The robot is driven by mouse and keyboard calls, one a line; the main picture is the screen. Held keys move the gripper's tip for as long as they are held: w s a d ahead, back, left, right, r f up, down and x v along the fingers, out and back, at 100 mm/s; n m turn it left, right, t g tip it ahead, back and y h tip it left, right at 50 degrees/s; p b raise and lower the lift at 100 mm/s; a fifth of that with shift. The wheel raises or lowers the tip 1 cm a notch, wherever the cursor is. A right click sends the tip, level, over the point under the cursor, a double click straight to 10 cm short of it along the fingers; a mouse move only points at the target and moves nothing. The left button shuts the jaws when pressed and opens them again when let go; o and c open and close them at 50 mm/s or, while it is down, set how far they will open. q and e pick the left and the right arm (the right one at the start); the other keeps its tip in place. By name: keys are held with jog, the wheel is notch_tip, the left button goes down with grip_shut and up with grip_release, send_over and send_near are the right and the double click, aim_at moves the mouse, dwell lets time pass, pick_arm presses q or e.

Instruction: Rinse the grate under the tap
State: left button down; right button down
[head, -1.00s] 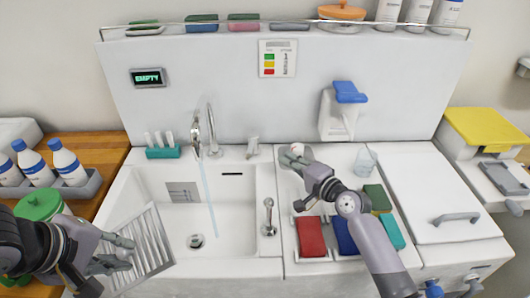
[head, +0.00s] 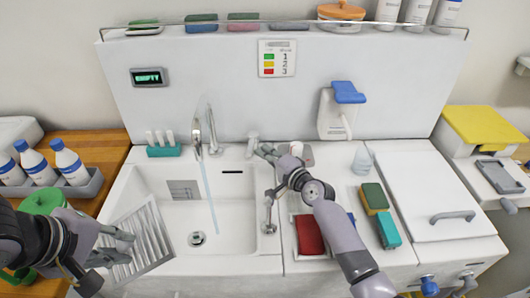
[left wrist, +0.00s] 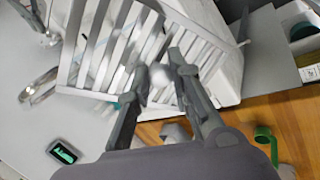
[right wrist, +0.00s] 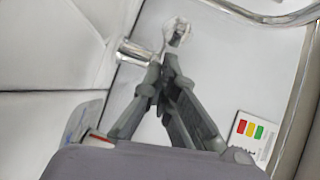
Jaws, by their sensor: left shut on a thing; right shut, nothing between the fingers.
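The slatted metal grate (head: 150,236) is held tilted over the left part of the white sink (head: 240,190). My left gripper (head: 126,246) is shut on its left edge; the grate also fills the upper left wrist view (left wrist: 97,48). The tap (head: 212,128) stands behind the sink, and a thin water stream (head: 208,195) falls near the drain, to the right of the grate and apart from it. My right gripper (head: 262,152) is shut and empty beside the small fitting (head: 252,143) behind the sink's right corner. In the right wrist view its fingertips (right wrist: 170,62) are close to a metal fitting (right wrist: 140,50); contact is unclear.
A metal lever (head: 268,212) stands on the sink's right rim. White bottles (head: 70,163) stand at left. The display (head: 149,77) reads EMPTY.

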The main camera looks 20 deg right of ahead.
pick_arm(q)
notch_tip(320, 180, up, 4)
jog(key=p, duration=0.3)
jog(key=shift+f, duration=0.2)
pick_arm(e)
jog(key=shift+a+r+m+t+h, duration=0.3)
jog(key=shift+a+m+h, duration=0.2)
jog(key=shift+a+h, duration=0.15)
pick_arm(q)
jog(key=shift+r, duration=0.15)
pick_arm(e)
jog(key=shift+a+f, duration=0.1)
jog(key=shift+a, duration=0.1)
jog(key=shift+a+f, duration=0.1)
jog(key=shift+a, duration=0.05)
